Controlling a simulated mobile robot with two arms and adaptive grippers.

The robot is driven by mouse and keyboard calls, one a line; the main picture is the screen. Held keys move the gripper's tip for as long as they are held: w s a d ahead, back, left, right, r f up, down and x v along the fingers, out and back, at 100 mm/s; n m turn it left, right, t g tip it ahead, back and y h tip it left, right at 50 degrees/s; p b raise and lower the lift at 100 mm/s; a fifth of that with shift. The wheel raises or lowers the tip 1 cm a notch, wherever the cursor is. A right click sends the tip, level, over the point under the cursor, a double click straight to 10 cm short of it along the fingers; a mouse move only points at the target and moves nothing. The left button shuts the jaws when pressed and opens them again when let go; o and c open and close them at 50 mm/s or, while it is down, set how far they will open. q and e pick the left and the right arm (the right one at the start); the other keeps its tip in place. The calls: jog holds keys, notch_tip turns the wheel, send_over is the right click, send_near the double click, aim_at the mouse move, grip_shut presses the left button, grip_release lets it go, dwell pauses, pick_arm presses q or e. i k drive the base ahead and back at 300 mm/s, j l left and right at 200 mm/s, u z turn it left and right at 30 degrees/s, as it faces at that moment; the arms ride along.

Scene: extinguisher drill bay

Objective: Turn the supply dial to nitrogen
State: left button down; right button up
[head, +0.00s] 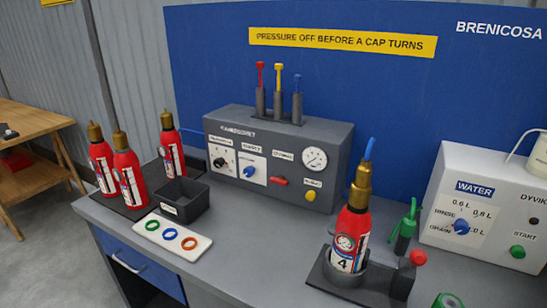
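A grey console (325,185) stands on the bench against the blue back panel. Its front carries a dial with a black knob (220,162) on a white plate, at the left. To its right is a dial with a blue knob (249,172) on another white plate. The small labels above both are too blurred to read surely, so I cannot tell which is the supply dial or what each knob points to. Nothing touches either knob. Neither of my grippers is in view.
The console also has a red lever (279,181), a gauge (315,159) and a yellow button (310,196). In front stand a black bin (183,207), a ring tray (199,246) and an extinguisher (358,215) in a holder. Several extinguishers (129,180) stand left. A water unit (487,172) stands right.

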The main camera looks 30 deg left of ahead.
aim_at(248, 172)
jog(key=j, duration=1.05)
jog(key=i+j, duration=0.1)
jog(key=j, duration=0.95)
jog(key=k+j+u, duration=0.05)
